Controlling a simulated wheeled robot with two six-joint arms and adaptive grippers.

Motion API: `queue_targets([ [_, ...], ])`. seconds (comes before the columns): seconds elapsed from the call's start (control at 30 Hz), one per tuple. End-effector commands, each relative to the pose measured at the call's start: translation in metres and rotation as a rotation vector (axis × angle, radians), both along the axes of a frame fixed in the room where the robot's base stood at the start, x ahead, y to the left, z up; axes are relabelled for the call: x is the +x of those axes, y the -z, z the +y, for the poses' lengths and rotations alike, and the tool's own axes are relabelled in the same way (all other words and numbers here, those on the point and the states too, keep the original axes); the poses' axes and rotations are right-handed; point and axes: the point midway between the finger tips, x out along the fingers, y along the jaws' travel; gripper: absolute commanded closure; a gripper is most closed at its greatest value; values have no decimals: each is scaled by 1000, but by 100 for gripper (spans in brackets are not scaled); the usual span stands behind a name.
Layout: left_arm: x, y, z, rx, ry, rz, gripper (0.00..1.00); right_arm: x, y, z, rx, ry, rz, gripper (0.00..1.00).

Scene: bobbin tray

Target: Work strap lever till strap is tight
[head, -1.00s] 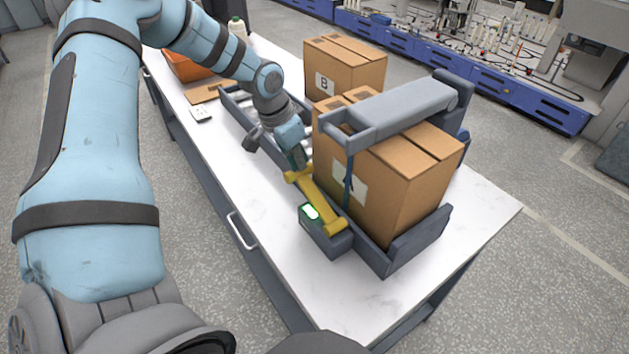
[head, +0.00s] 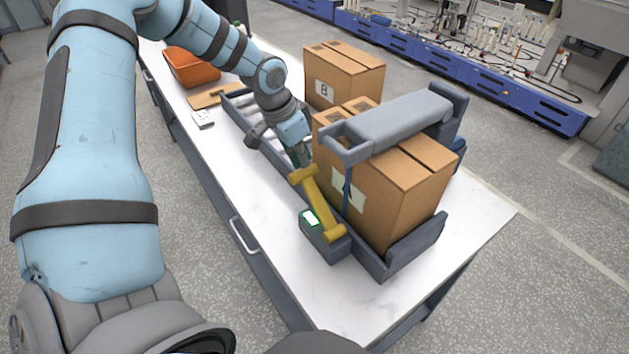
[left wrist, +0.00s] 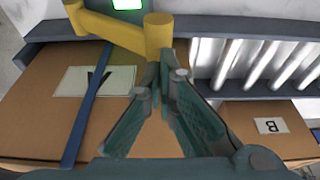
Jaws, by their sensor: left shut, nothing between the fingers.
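The yellow strap lever (head: 319,202) slants up from a dark ratchet box (head: 326,240) with a lit green display (head: 311,218). A blue strap (head: 347,188) runs down the labelled face of carton A (head: 400,200). My left gripper (head: 302,163) is at the lever's upper end, partly hidden behind it. In the left wrist view its fingers (left wrist: 164,78) come together with nothing between them, right at the lever's end knob (left wrist: 158,30); I cannot tell whether they touch it. The blue strap (left wrist: 88,115) looks straight there. My right gripper is out of view.
A grey padded bar (head: 405,120) lies across carton A's top. Carton B (head: 345,78) stands behind, near a roller tray (head: 240,110). An orange bin (head: 190,68) is at the far left. The white tabletop (head: 260,235) in front is clear.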

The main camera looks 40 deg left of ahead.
Motion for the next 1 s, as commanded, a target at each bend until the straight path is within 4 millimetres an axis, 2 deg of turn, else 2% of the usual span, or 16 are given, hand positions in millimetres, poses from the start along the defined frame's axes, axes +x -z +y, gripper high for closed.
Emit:
queue_targets([
  [0.73,3,55,13,-1,-2,1,100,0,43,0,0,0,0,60],
  [0.87,3,48,12,-1,-1,1,100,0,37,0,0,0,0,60],
  [1.0,2,26,8,-1,-1,1,100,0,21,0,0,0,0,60],
])
